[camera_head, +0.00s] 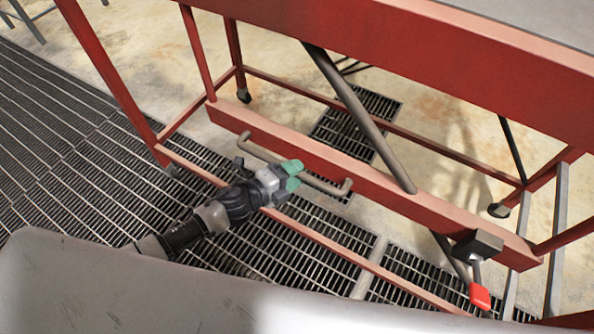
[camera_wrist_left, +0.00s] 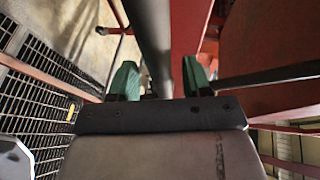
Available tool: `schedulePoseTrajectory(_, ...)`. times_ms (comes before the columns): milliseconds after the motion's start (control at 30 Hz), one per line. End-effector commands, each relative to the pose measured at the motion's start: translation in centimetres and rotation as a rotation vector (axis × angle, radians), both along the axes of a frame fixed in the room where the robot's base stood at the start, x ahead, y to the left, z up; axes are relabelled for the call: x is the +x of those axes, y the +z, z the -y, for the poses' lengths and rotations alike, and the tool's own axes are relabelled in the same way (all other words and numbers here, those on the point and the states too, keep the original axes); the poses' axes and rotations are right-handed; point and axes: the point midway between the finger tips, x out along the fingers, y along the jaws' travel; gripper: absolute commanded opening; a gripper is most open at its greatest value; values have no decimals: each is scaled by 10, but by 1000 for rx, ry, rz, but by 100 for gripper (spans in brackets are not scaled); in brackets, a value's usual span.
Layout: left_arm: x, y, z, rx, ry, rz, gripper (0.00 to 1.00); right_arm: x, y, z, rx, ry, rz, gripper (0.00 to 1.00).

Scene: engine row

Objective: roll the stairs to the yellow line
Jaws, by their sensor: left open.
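The stairs are a red metal frame on small wheels, with a red lower beam (camera_head: 400,200) across the head view. A grey U-shaped handle (camera_head: 328,187) is fixed to that beam. My left gripper (camera_head: 291,176), with green fingertips, is open at the middle of the handle and covers part of it. In the left wrist view the green fingertips (camera_wrist_left: 159,80) stand apart, with a grey bar (camera_wrist_left: 152,40) running between them. I cannot tell whether they touch it. The yellow line is not clearly in view; a small yellow patch (camera_wrist_left: 71,112) shows on the floor grating.
A red pedal (camera_head: 480,296) hangs low at the right of the frame. A caster (camera_head: 243,95) shows at the far left leg. Dark floor grating (camera_head: 70,150) lies open to the left, and bare concrete lies behind the frame.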

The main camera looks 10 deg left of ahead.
Motion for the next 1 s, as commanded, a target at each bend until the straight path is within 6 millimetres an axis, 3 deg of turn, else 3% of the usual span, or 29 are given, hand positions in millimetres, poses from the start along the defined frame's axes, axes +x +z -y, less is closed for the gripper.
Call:
schedulePoseTrajectory(400,-57,12,-54,2,2,-2,48,0,-16,-1,1,-1,1,43)
schedulePoseTrajectory(900,-67,17,-63,2,2,0,48,0,-18,-6,9,-3,0,43)
schedulePoseTrajectory(1000,-74,12,-66,0,4,-2,48,-2,-26,-6,8,-3,-3,43)
